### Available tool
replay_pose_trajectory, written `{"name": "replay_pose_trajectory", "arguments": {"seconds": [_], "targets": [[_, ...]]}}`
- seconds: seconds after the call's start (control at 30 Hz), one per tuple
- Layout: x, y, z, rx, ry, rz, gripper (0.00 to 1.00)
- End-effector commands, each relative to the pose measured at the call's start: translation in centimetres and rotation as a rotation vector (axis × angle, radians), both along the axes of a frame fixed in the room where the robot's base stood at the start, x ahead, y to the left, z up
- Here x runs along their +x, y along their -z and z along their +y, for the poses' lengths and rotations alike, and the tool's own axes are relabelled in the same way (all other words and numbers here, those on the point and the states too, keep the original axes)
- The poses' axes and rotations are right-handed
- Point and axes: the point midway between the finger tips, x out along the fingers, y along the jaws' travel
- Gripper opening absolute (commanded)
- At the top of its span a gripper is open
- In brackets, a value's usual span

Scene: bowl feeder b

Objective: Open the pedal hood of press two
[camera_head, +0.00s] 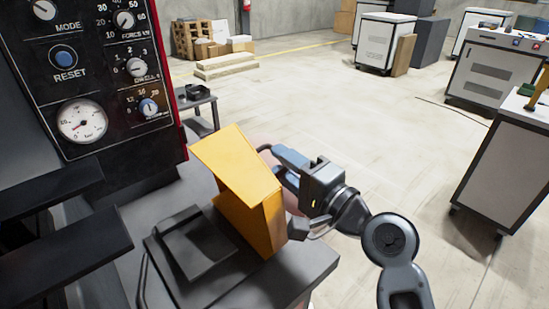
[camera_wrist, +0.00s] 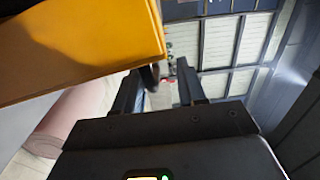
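The yellow hood (camera_head: 236,165) stands up on the dark bench beside the press, its broad panel slanting up to the left. A dark pedal-like plate (camera_head: 192,245) lies uncovered just left of it. My gripper (camera_head: 280,162) is at the hood's right side, close to its upper right edge; whether they touch cannot be told. In the wrist view the hood (camera_wrist: 75,45) fills the upper left. The two fingers of my gripper (camera_wrist: 160,88) are apart there, with a small dark round part (camera_wrist: 150,75) near the left finger and nothing clearly gripped.
The press panel (camera_head: 95,70) with dials and a gauge rises at the left. The dark bench top (camera_head: 285,282) ends just right of the hood. A pinkish cylinder (camera_wrist: 65,120) shows below the hood in the wrist view.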

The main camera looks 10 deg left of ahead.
Motion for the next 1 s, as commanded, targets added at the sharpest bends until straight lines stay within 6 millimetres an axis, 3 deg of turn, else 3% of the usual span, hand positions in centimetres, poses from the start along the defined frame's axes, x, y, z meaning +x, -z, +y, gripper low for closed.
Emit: {"name": "replay_pose_trajectory", "arguments": {"seconds": [0.3, 1.0], "targets": [[-2.6, 0.2, -3.2, 0.001, 0.002, -0.001, 0.38], [-3.9, 0.2, -4.8, 0.001, 0.002, -0.001, 0.38]]}}
